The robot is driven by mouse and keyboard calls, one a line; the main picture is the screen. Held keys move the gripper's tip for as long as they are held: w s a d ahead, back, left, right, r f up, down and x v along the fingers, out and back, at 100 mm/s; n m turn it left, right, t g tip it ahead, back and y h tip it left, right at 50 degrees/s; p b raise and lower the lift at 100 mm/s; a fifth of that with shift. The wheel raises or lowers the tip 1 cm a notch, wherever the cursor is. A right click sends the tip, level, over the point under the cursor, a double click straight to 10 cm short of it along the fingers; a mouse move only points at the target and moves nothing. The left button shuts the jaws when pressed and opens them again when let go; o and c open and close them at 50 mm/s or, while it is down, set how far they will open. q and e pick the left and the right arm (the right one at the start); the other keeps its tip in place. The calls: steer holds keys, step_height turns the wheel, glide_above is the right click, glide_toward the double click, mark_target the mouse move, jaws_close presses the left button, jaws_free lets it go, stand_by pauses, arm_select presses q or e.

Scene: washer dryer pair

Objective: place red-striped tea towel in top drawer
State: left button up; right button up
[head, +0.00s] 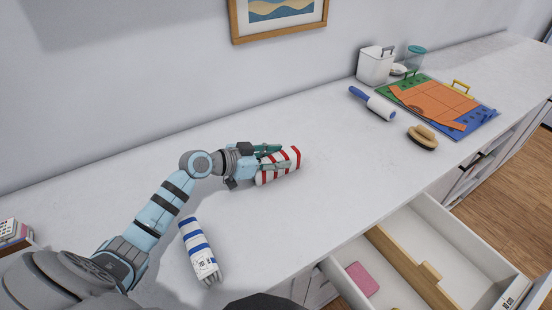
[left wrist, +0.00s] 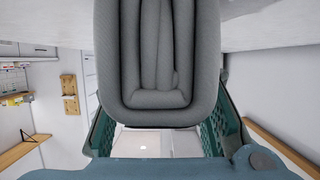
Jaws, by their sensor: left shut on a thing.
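The red-striped tea towel (head: 279,166) is a white folded bundle with red bands, at the middle of the white countertop in the head view. My left gripper (head: 270,153) is shut on it, fingers pointing right. In the left wrist view, the folded towel end (left wrist: 158,60) looks grey and fills the space between the teal fingers (left wrist: 160,135). Whether the towel touches the counter is hard to tell. An open drawer (head: 441,215) shows at the lower right, below the counter edge, with a wooden divider (head: 405,262) and a pink item (head: 362,279) inside. My right gripper is not in view.
A blue-striped towel (head: 200,250) lies on the counter near my left arm. At the right are a brush (head: 422,137), a lint roller (head: 372,104), a folding board (head: 437,103) and a white container (head: 375,65). The counter (head: 345,175) right of the held towel is clear.

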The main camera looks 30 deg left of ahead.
arm_select(q)
steer(key=shift+f, duration=0.15)
steer(key=o, duration=1.2)
steer(key=shift+c, duration=0.2)
